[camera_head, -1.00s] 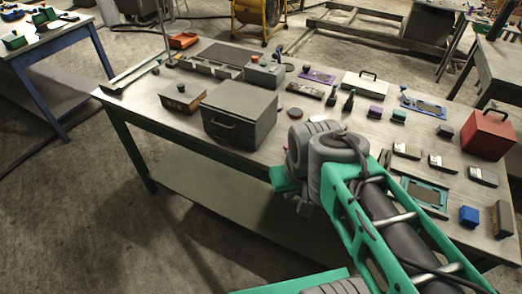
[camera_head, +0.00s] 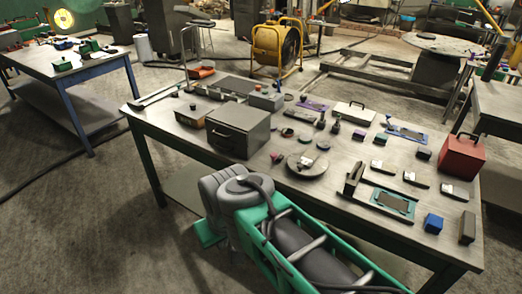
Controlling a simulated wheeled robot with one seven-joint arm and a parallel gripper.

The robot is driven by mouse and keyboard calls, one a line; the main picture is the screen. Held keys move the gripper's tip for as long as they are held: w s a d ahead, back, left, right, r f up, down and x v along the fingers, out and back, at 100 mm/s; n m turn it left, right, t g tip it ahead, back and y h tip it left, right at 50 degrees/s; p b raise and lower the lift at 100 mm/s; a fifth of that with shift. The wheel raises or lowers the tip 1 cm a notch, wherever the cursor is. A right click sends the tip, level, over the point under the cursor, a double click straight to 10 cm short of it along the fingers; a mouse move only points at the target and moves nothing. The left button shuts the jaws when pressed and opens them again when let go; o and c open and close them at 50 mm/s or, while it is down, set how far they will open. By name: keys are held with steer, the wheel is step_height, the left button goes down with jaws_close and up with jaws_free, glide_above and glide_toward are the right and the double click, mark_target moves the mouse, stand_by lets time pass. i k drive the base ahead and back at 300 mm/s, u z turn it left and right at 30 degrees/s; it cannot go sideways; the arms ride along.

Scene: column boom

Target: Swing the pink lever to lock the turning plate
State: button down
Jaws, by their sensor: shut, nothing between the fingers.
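A round grey plate (camera_head: 307,164), likely the turning plate, lies near the front edge of the workbench, right of the grey box. A small pink piece (camera_head: 277,157) stands just left of its rim; it may be the pink lever, but it is too small to tell its shape or its angle. Small light and dark parts sit on the plate. My green and grey arm rises in front of the bench, below and left of the plate. My gripper does not show; only arm links are in view.
A grey box with a handle (camera_head: 238,130) stands left of the plate. A dark upright block (camera_head: 353,178) and a teal-framed panel (camera_head: 392,203) are to its right. A red box (camera_head: 461,158) stands at the bench's right end. Several small parts lie behind.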

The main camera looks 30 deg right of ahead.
mark_target(275, 156)
steer(key=u, duration=0.5)
steer(key=i, duration=0.6)
steer(key=u, duration=0.6)
steer(key=i, duration=0.9)
steer(key=z, duration=1)
steer(key=i, duration=0.7)
steer(key=z, duration=0.8)
